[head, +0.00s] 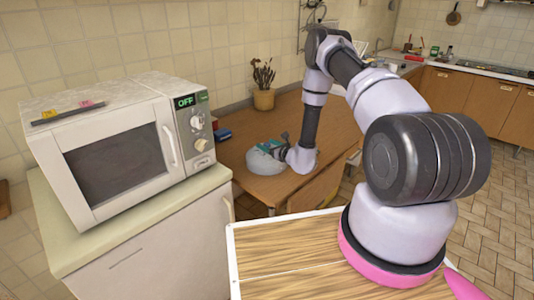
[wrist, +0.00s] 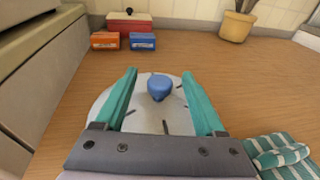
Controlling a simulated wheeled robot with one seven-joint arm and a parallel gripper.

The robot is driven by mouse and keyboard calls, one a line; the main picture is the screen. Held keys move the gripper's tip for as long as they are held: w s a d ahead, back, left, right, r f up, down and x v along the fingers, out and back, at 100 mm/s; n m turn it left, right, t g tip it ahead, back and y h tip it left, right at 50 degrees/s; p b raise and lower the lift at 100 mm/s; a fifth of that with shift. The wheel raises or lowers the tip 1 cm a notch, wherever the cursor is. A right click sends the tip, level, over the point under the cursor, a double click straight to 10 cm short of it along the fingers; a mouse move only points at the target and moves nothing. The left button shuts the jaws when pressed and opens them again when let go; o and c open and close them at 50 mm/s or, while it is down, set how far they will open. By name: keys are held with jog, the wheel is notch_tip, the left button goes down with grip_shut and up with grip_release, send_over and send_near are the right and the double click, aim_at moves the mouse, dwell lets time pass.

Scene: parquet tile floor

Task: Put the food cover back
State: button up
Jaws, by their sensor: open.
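The food cover looks like a pale round dome with dark slits (wrist: 147,118) and a blue knob (wrist: 159,87) on top. It rests on the wooden table. In the head view the cover (head: 262,163) shows at the table's near left part, partly hidden by my gripper. My gripper (wrist: 159,74) is open, its teal fingers on either side of the blue knob as seen from the wrist. I cannot tell whether they touch it. In the head view my gripper (head: 272,148) is just above the cover.
A red box (wrist: 130,22) with a black knob, an orange box (wrist: 105,41) and a blue box (wrist: 139,41) stand behind. A potted plant (head: 264,98) is near the wall. A striped cloth item (wrist: 280,152) lies right of the cover. A microwave (head: 120,150) stands left.

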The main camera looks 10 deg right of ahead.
jog(key=shift+w+a, duration=0.1)
jog(key=shift+w, duration=0.05)
grip_shut()
